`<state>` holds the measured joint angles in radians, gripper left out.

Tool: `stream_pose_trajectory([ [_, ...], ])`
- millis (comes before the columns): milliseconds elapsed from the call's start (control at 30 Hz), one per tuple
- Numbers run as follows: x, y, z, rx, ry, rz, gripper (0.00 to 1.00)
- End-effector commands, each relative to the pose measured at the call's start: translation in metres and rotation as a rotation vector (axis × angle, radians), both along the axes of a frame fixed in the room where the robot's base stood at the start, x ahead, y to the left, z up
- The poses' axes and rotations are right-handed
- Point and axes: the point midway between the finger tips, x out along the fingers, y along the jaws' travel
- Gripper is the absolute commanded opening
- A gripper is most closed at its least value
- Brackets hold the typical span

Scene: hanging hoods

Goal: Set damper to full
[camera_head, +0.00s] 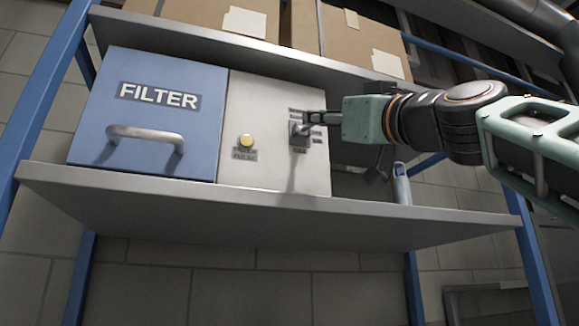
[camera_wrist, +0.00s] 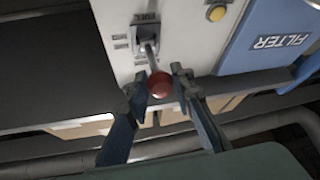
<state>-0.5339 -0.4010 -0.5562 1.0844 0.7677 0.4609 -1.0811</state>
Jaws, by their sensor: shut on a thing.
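The damper control is a lever (camera_wrist: 150,55) with a red ball knob (camera_wrist: 160,85), mounted on a light grey panel (camera_head: 262,105). Small labels surround the lever's base; most are too small to read. In the wrist view, which shows the panel upside down, one label (camera_wrist: 146,17) beside the base seems to read FULL. My gripper (camera_wrist: 160,82) has one finger on each side of the red knob and is shut on it. In the head view my gripper (camera_head: 313,122) is at the lever's mount (camera_head: 299,130) from the right, and the knob is hidden.
A blue FILTER box (camera_head: 145,125) with a grey handle stands left of the panel. A yellow button (camera_head: 246,141) is on the panel. A grey shelf (camera_head: 250,215) lies below. Cardboard boxes (camera_head: 360,40) are above.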

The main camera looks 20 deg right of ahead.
Motion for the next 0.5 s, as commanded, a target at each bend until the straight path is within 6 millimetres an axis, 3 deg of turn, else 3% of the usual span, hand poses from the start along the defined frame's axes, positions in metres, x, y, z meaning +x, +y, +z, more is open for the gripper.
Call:
stream_pose_trajectory([
  [33,0.004,0.002,-0.011,-0.005,0.01,0.003,0.0],
  [100,0.006,0.002,-0.015,-0.006,0.01,0.004,0.0],
  [500,0.013,0.003,-0.025,-0.006,0.013,0.003,0.0],
])
